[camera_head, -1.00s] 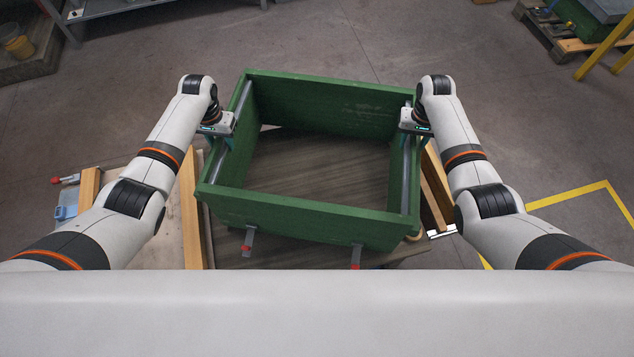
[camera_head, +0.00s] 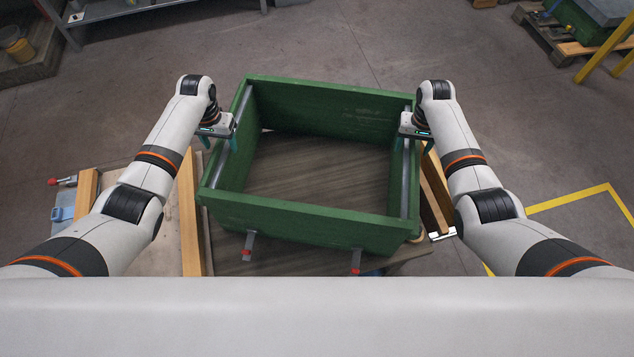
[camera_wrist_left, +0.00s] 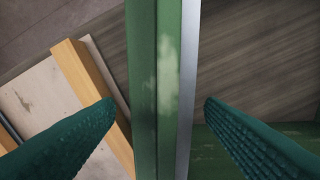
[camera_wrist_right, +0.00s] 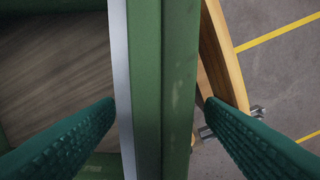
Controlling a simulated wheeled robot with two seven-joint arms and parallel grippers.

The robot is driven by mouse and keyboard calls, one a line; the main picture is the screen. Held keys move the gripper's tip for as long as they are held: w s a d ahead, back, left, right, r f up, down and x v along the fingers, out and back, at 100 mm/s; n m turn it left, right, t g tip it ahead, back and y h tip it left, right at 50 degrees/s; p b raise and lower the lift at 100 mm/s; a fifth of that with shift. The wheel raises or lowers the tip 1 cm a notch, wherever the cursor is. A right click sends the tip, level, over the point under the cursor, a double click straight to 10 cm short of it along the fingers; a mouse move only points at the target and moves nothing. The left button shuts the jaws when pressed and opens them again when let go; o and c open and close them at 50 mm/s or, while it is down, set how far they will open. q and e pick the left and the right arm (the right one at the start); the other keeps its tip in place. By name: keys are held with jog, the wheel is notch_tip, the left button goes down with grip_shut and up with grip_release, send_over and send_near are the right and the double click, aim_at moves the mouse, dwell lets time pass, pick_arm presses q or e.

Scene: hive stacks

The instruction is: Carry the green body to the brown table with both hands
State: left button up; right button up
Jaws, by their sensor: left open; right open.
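The green body (camera_head: 310,217) is an open-topped rectangular frame with grey metal strips along its left and right walls. Dark brown wood grain (camera_head: 310,172) shows through its open middle and beyond its front wall. My left gripper (camera_head: 219,143) is open at the left wall. In the left wrist view its fingers lie on either side of that wall (camera_wrist_left: 143,90), with gaps. My right gripper (camera_head: 417,143) is open at the right wall. In the right wrist view its fingers also straddle the wall (camera_wrist_right: 180,80), apart from it. The body's underside is hidden.
Light wooden bars flank the body at left (camera_head: 189,215) and right (camera_head: 436,190). Two red-tipped metal pieces show below the front wall. Yellow floor lines (camera_head: 570,197) are at right. A shelf stands far left and a loaded pallet far right. Floor behind the body is clear.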

pick_arm(q)
notch_tip(320, 180, up, 10)
jog(key=shift+s+f, duration=0.1)
jog(key=shift+f, duration=0.05)
jog(key=shift+r, duration=0.5)
pick_arm(e)
jog(key=shift+r, duration=0.2)
notch_tip(320, 180, up, 12)
jog(key=shift+f, duration=0.15)
